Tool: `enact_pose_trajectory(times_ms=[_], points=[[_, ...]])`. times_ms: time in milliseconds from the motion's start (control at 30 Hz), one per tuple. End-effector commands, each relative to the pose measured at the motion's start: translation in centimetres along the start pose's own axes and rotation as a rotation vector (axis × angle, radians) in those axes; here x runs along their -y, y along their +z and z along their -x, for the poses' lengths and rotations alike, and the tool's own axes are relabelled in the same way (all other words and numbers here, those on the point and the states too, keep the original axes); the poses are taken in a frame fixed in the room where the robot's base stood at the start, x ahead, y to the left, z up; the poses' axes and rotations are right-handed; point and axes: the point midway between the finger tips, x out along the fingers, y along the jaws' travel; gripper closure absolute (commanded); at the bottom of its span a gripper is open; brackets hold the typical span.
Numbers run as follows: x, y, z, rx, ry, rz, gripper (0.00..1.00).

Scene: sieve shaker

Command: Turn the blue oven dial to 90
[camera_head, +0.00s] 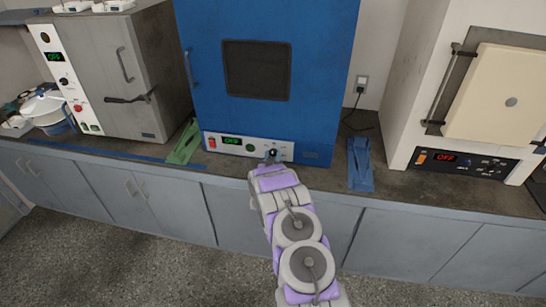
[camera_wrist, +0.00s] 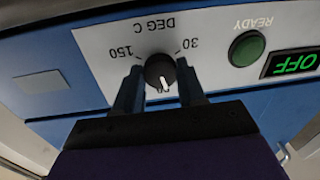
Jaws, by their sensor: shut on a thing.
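The blue oven (camera_head: 325,60) stands on the counter in the middle of the head view, with a white control panel (camera_head: 228,143) along its bottom. Its dial (camera_wrist: 157,68) is a small black knob with a white pointer mark. In the upside-down wrist view, the mark points down, slightly right. "150" is printed left of the dial and "30" right. My gripper (camera_wrist: 158,80) is shut on the dial, with one finger on each side. In the head view, my gripper (camera_head: 271,158) reaches the panel and mostly hides the dial.
A green READY button (camera_wrist: 248,48) and a display reading OFF (camera_wrist: 294,64) sit beside the dial. A green object (camera_head: 184,143) and a blue object (camera_head: 360,165) flank the oven. A grey oven (camera_head: 140,75) stands left, a cream-doored one (camera_head: 497,95) right.

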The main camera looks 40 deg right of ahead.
Motion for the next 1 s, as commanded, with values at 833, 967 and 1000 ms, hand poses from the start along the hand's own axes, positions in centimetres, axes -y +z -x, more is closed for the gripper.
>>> enact_pose_trajectory(times_ms=[833,967,1000], points=[[-0.03,0.04,-0.08,-0.017,0.0,-0.219,0.43],[-0.08,0.12,-0.17,-0.016,0.001,-0.219,0.35],[-0.11,0.12,-0.2,-0.016,0.001,-0.22,0.35]])
